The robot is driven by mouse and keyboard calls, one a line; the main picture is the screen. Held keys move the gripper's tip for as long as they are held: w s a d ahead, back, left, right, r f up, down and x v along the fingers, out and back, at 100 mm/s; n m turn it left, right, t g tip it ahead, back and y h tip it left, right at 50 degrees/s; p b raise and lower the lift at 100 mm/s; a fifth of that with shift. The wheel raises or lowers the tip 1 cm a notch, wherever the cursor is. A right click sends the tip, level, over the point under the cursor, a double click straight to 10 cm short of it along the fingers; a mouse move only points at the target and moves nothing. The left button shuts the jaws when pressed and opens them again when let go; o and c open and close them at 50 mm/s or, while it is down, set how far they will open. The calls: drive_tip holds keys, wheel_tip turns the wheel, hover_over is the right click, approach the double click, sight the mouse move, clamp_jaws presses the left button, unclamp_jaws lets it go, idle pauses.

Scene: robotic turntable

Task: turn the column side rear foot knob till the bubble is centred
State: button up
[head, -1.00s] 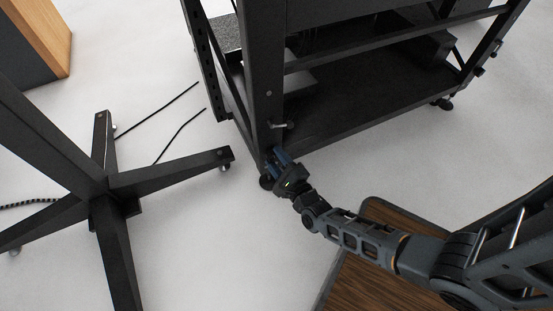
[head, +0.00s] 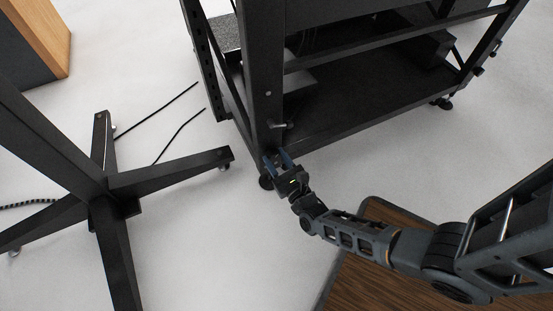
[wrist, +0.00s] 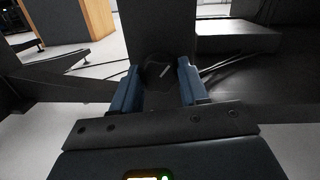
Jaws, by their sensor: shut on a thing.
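My gripper (head: 278,159) is at the lower near corner of the black rack (head: 262,75), reaching in from the right. In the wrist view its two blue fingers (wrist: 159,78) stand either side of a dark round knob (wrist: 155,72) with a pale line on it, and they are shut on it. In the head view the gripper hides the knob. No bubble level can be made out in either view.
A black stand with spread legs (head: 165,175) is close by on the left. Thin cables (head: 180,130) lie on the pale floor between them.

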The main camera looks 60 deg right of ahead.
drive_tip(key=shift+f+m, duration=0.1)
drive_tip(key=shift+m, duration=0.8)
drive_tip(key=o, duration=1.1)
drive_tip(key=shift+c, duration=0.2)
drive_tip(key=p+v, duration=0.1)
drive_tip(key=v, duration=0.6)
drive_tip(key=shift+s+a+p, duration=0.2)
drive_tip(key=shift+s+p, duration=0.1)
drive_tip(key=shift+s, duration=0.1)
